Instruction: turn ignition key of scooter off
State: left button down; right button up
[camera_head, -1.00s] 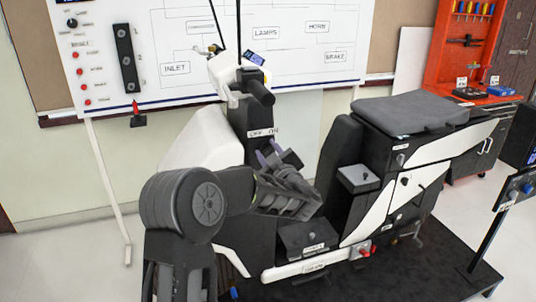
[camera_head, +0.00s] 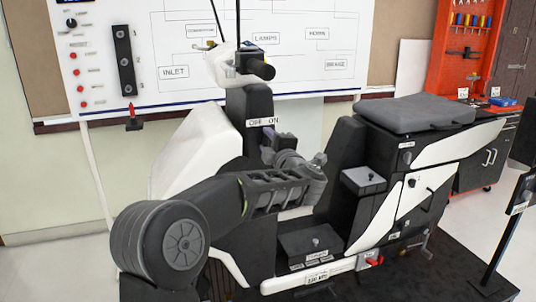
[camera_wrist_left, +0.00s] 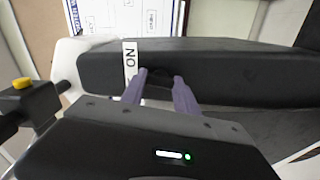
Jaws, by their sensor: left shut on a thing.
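The black and white scooter (camera_head: 410,115) stands on a dark platform, seat to the right and handlebar at the top middle. An OFF/ON label (camera_head: 263,122) is on its dark front column; its ON part (camera_wrist_left: 130,66) shows in the left wrist view. My left gripper (camera_head: 268,147) is at the column just below this label. In the left wrist view its purple fingers (camera_wrist_left: 160,80) reach to the dark column and are shut on a dark small part, taken as the ignition key, which is mostly hidden. The key's angle cannot be told. My right gripper is not in view.
A whiteboard (camera_head: 345,85) with labelled boxes and a switch strip stands behind the scooter. An orange tool cabinet (camera_head: 445,75) is at the back right. A post with a control box (camera_head: 521,195) stands at the right edge.

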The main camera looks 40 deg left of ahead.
pick_arm(q)
jog(key=shift+n+b, duration=0.9)
jog(key=shift+n, duration=0.2)
jog(key=c, duration=0.9)
grip_release()
jog(key=v, duration=0.7)
jog(key=shift+s+d, duration=0.25)
jog(key=shift+d, duration=0.1)
